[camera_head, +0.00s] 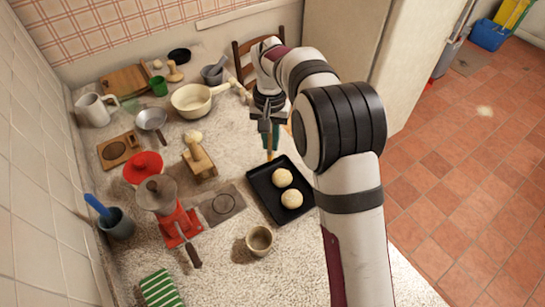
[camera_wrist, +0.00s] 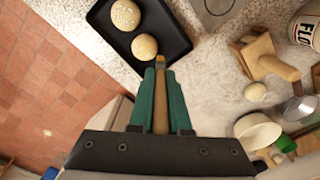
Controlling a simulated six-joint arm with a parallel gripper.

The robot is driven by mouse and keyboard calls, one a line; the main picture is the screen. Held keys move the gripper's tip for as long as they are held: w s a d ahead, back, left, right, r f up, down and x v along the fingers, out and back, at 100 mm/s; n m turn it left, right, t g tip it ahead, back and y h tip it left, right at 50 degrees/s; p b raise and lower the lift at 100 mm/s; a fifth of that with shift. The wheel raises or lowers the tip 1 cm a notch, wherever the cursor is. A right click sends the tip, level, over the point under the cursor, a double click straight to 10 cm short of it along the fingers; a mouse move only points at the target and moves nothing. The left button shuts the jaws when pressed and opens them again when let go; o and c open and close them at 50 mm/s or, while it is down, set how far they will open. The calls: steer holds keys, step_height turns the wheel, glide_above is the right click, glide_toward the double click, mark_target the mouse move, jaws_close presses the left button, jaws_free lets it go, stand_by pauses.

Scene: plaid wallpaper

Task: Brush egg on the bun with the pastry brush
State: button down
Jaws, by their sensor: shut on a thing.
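A black tray (camera_head: 262,190) lies on the speckled counter in the head view, with two pale round buns on it, a far bun (camera_head: 282,177) and a near bun (camera_head: 291,198). They also show in the wrist view as one bun (camera_wrist: 126,15) and another bun (camera_wrist: 144,46). My gripper (camera_head: 270,138) has teal fingers and is shut on the pastry brush (camera_wrist: 160,105), which has a wooden handle. The brush points down beside the far left edge of the tray. In the wrist view its tip lies just below one bun; whether they touch cannot be told. The bristles are barely visible.
A small beige cup (camera_head: 259,240) stands on the counter in front of the tray. The counter's right edge drops to a red tiled floor (camera_head: 460,180).

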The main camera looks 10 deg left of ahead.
steer(key=shift+d+f, duration=0.55)
steer(key=shift+f, duration=0.35)
steer(key=shift+d+f, duration=0.5)
steer(key=shift+f, duration=0.45)
steer(key=shift+d+f, duration=0.55)
steer(key=shift+f, duration=0.35)
steer(key=shift+f, duration=0.6)
